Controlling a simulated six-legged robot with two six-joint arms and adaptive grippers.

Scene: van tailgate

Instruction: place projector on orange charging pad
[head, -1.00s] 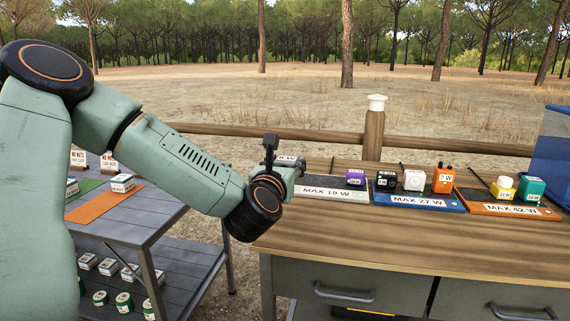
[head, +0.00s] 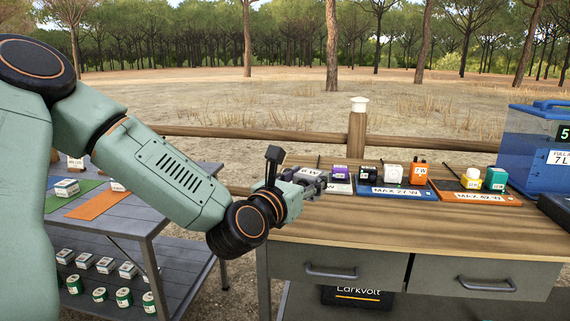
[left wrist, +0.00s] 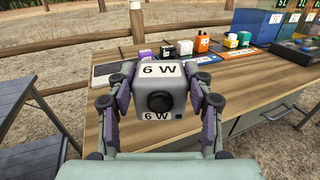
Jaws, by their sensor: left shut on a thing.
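My left gripper (left wrist: 159,105) is shut on a grey box-shaped projector (left wrist: 135,95) with a round dark lens and "6 W" labels. I hold it over the wooden bench, and in the head view the gripper (head: 306,182) hides most of it. The orange charging pad (head: 484,197), labelled "MAX 42 W", lies on the bench to the right. A yellow device (head: 471,178) and a green device (head: 495,178) stand on it. My right gripper is not in view.
The blue pad (head: 396,191), "MAX 27 W", holds black, white and orange devices. A grey pad (left wrist: 105,74) with a purple device (head: 340,173) is left of it. Blue-tinted containers (head: 530,145) stand at the right. The bench front (head: 390,228) is clear.

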